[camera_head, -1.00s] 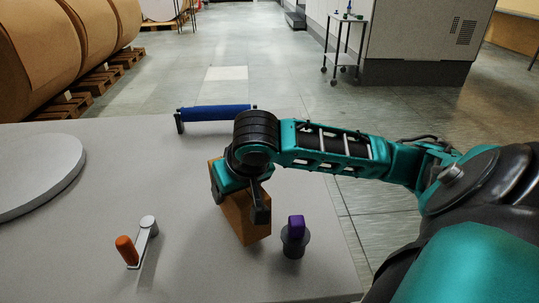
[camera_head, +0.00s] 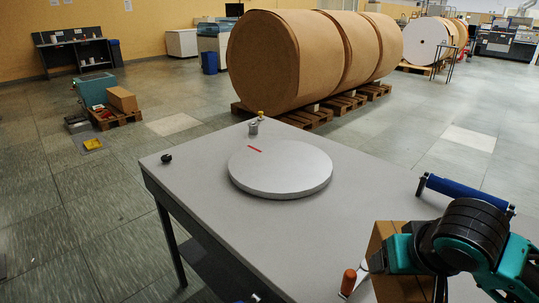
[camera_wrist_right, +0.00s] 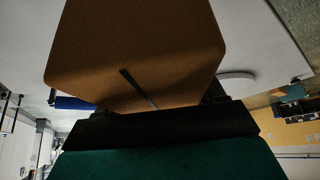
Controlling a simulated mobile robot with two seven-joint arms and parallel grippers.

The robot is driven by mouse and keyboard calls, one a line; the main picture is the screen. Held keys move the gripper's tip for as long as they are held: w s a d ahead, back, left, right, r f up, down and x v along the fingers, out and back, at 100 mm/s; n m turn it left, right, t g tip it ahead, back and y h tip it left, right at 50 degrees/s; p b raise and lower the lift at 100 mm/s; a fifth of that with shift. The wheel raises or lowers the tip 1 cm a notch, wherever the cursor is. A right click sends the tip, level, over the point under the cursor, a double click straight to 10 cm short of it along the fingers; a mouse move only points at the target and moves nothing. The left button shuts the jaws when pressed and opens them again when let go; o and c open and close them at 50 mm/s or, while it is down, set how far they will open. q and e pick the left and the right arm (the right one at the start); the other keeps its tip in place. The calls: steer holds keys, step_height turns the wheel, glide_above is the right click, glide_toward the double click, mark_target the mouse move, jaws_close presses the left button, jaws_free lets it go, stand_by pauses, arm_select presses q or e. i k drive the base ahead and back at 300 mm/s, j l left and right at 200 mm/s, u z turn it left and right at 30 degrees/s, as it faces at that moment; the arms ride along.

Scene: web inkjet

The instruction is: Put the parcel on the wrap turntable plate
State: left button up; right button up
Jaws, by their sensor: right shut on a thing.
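The parcel is a brown cardboard box (camera_head: 384,236) at the lower right of the head view. My right gripper (camera_head: 412,260) is shut on it, with the teal and black wrist covering part of the box. In the wrist view the parcel (camera_wrist_right: 135,45) fills the top middle, in front of the black gripper (camera_wrist_right: 160,122). I cannot tell whether its underside touches the table. The wrap turntable plate (camera_head: 282,172) is a flat, empty, light grey disc with a red mark, to the left of and beyond the parcel.
The grey table (camera_head: 205,195) has clear room around the plate. An orange-handled crank (camera_head: 348,281) stands just left of the parcel. A blue roller (camera_head: 466,193) lies beyond my right wrist. A small black knob (camera_head: 166,158) and a metal post (camera_head: 254,127) stand near the far edges.

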mark_target(268, 167)
steer(key=j+u, duration=0.1)
steer(key=j, duration=0.6)
steer(key=i+j, duration=0.2)
steer(key=j, duration=0.15)
steer(key=i+j+u, duration=0.1)
steer(key=j, duration=0.3)
steer(key=i+u, duration=0.15)
steer(key=i, duration=0.95)
